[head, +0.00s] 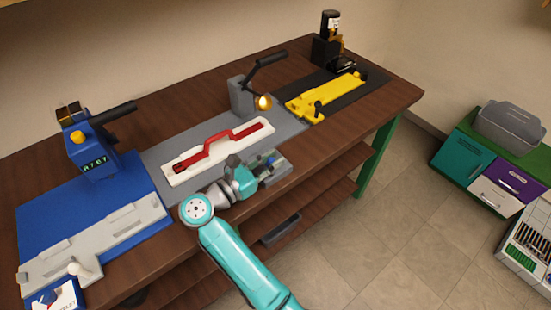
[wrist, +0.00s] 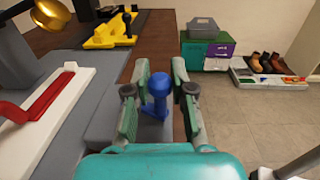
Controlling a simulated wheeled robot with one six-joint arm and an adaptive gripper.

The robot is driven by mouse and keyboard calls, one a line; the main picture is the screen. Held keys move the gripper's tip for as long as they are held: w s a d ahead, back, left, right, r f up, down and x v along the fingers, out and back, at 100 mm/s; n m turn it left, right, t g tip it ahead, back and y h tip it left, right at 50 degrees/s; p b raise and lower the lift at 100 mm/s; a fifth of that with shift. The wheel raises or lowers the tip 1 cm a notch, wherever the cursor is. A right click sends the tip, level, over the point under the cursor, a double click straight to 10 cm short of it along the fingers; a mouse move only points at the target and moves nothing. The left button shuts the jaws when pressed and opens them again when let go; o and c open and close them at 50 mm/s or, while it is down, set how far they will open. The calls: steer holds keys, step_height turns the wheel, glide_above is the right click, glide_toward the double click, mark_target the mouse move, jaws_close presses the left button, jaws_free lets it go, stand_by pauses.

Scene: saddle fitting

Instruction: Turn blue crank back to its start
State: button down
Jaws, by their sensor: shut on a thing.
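The blue crank (wrist: 157,88) shows in the wrist view as an upright knob between the fingers of my gripper (wrist: 158,100). It stands at the right front edge of the grey fixture. In the head view a small blue part of the crank (head: 270,160) shows just beyond my gripper (head: 258,172), at the bench's front edge. My gripper is shut on the crank's knob; the exact contact is hard to see.
A white plate with a red handle (head: 220,146) lies on the grey fixture beside the crank. A black lever with a lamp (head: 263,102) stands behind. A blue station (head: 95,190) is left, a yellow fixture (head: 325,97) right.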

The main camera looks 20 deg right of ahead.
steer(key=shift+w+a+m+g+h, duration=0.1)
steer(key=shift+a+m+g+h, duration=0.15)
steer(key=shift+m+g, duration=0.55)
steer(key=shift+w+a+m+g+h, duration=0.15)
steer(key=shift+m+g, duration=0.3)
steer(key=shift+g, duration=0.7)
steer(key=shift+s+a+m+g+h, duration=0.1)
steer(key=shift+a+m+g+h, duration=0.15)
steer(key=shift+m+g, duration=0.55)
steer(key=shift+a+g, duration=0.1)
steer(key=shift+g, duration=0.15)
steer(key=c, duration=1)
jaws_free()
step_height(320, 180, up, 10)
